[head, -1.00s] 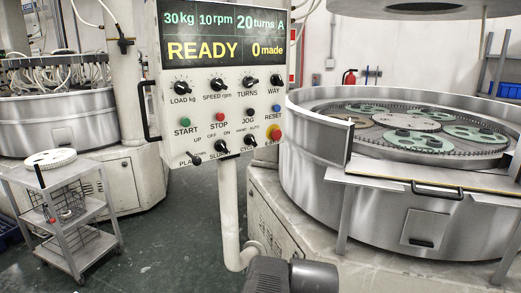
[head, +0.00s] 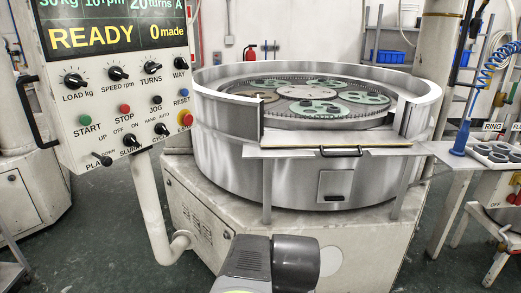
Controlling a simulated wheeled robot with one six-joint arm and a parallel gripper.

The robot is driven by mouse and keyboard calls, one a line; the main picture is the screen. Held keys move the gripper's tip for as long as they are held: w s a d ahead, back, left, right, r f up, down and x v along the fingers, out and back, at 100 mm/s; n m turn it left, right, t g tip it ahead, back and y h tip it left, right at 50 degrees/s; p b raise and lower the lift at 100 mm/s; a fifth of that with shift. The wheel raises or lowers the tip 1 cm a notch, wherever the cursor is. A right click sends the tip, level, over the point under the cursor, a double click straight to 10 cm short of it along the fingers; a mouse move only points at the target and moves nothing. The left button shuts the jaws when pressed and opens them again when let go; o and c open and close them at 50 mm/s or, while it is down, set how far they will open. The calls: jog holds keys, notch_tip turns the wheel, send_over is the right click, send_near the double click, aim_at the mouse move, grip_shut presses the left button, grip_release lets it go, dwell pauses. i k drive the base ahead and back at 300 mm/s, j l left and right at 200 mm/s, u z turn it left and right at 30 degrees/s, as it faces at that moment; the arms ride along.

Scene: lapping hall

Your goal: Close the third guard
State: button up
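The lapping machine (head: 310,175) stands at centre in the head view, a round steel tub with a curved guard wall (head: 228,112) around its plate. The wall has a gap at the front; its ends show at the left and at the right (head: 413,117). I cannot tell which part is the third guard. Green carriers (head: 318,107) lie on the plate inside. My gripper is not in view; only a dark grey arm link shows at the bottom.
A control panel (head: 118,90) on a white post (head: 158,205) stands close at left, reading READY and 0 made. A side table (head: 470,153) with dark rings and a blue coiled hose (head: 495,55) is at right. Green floor is open at lower left.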

aim_at(320, 138)
jog(key=z, duration=0.75)
jog(key=i+j+z, duration=0.25)
jog(key=i, duration=0.25)
jog(key=i+j+z, duration=0.3)
jog(key=i+j, duration=0.15)
